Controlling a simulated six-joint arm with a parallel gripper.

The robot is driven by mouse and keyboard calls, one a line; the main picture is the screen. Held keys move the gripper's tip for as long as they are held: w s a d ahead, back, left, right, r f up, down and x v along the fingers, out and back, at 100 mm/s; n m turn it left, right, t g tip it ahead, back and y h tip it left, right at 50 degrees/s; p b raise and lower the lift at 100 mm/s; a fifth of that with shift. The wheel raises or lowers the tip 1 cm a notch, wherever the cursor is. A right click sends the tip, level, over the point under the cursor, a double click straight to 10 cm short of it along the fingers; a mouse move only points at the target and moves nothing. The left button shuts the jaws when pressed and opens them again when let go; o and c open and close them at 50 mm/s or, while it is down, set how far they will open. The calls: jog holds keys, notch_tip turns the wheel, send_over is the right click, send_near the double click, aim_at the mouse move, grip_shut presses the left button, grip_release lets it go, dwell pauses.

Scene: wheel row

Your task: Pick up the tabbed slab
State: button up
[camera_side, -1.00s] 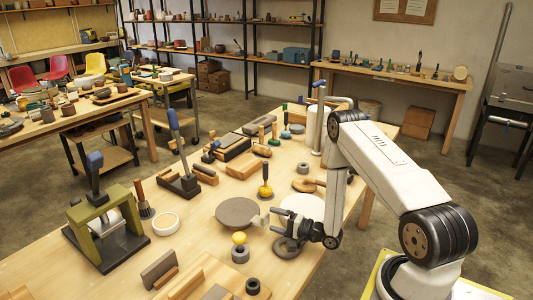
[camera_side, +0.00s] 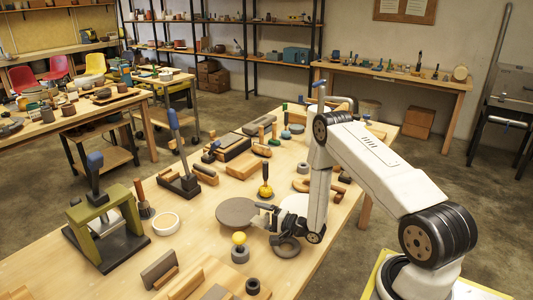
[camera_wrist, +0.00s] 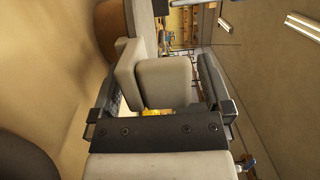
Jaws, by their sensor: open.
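The tabbed slab (camera_wrist: 168,82) looks pale grey in the wrist view, with a thick rounded block and a lighter upright plate beside it. It stands between the two dark fingers of my gripper (camera_wrist: 160,78), which are apart on either side of it. A gap shows on the right; contact on the left is hard to tell. In the side view my gripper (camera_side: 268,216) is low over the table, at the small pale slab (camera_side: 259,221), which the fingers partly hide. My gripper is open.
A dark round disc (camera_side: 237,212) lies just left of my gripper. A white disc (camera_side: 294,203) is partly behind my arm.

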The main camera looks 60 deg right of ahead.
jog(key=shift+c, duration=0.2)
grip_shut()
jog(key=shift+r, duration=0.15)
jog(key=shift+r, duration=1)
jog(key=s+a+r, duration=0.4)
jog(key=s+r, duration=0.6)
jog(key=s, duration=0.3)
jog(key=shift+s+r, duration=0.25)
jog(key=shift+r, duration=0.1)
jog(key=shift+w, duration=0.1)
